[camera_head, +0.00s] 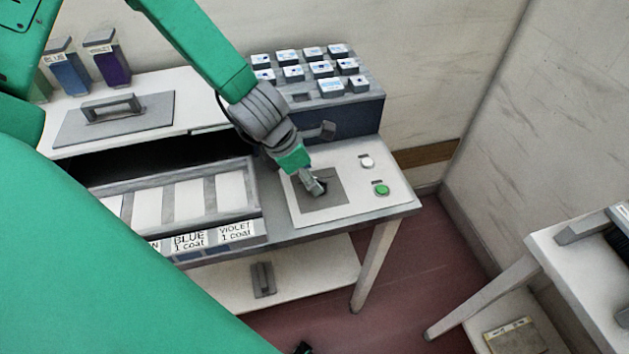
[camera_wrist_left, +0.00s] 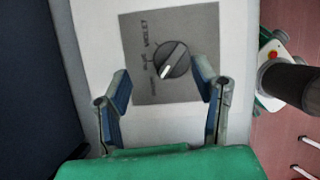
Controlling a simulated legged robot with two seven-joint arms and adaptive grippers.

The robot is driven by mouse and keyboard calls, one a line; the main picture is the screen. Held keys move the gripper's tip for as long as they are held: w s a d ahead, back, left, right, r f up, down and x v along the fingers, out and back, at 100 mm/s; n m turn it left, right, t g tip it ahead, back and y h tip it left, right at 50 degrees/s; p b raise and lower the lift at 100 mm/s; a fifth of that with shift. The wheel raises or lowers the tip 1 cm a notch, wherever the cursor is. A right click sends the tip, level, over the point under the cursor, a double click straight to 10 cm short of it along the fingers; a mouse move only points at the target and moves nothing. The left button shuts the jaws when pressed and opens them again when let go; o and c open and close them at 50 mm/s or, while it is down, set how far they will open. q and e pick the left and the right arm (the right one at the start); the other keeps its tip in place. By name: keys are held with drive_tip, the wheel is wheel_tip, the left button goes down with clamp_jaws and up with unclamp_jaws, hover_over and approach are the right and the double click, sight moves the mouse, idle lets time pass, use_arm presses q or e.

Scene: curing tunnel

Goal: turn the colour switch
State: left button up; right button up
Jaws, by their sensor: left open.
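The colour switch is a dark round knob (camera_wrist_left: 173,59) on a grey square plate (camera_wrist_left: 186,20), seen in the left wrist view. Its white mark points down-left, towards the lowest label, which is too small to read surely; BLUE and VIOLET stand above it. In the head view the grey plate (camera_head: 338,183) lies on the white panel at the table's right end, the knob mostly hidden by my gripper. My left gripper (camera_head: 317,189) is open over the plate. In the wrist view its fingers (camera_wrist_left: 161,84) stand apart either side of the knob's lower part, holding nothing. My right gripper is not in view.
A white button (camera_head: 367,161) and a green button (camera_head: 381,188) sit right of the plate. A blue-grey box (camera_head: 350,112) with several labelled blocks stands behind. A rack (camera_head: 255,228) with BLUE and VIOLET labels is at left. Another table (camera_head: 560,262) stands at right.

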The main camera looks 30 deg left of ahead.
sight(324, 182)
use_arm(q)
drive_tip(key=shift+a+f, duration=0.1)
drive_tip(key=shift+f, duration=0.4)
drive_tip(key=shift+w+d+f, duration=0.1)
drive_tip(key=shift+d, duration=0.1)
drive_tip(key=d, duration=0.3)
drive_tip(key=shift+w, duration=0.25)
drive_tip(key=shift+d+r, duration=0.15)
drive_tip(key=shift+r, duration=0.1)
drive_tip(key=c, duration=0.3)
drive_tip(key=shift+s, duration=0.1)
drive_tip(key=c, duration=0.7)
drive_tip(key=shift+a+f, duration=0.35)
drive_tip(key=shift+a, duration=0.45)
drive_tip(key=shift+c, duration=0.8)
drive_tip(key=shift+a, duration=0.3)
drive_tip(key=shift+s, duration=0.2)
drive_tip(key=shift+d+r, duration=0.15)
drive_tip(key=shift+d, duration=0.15)
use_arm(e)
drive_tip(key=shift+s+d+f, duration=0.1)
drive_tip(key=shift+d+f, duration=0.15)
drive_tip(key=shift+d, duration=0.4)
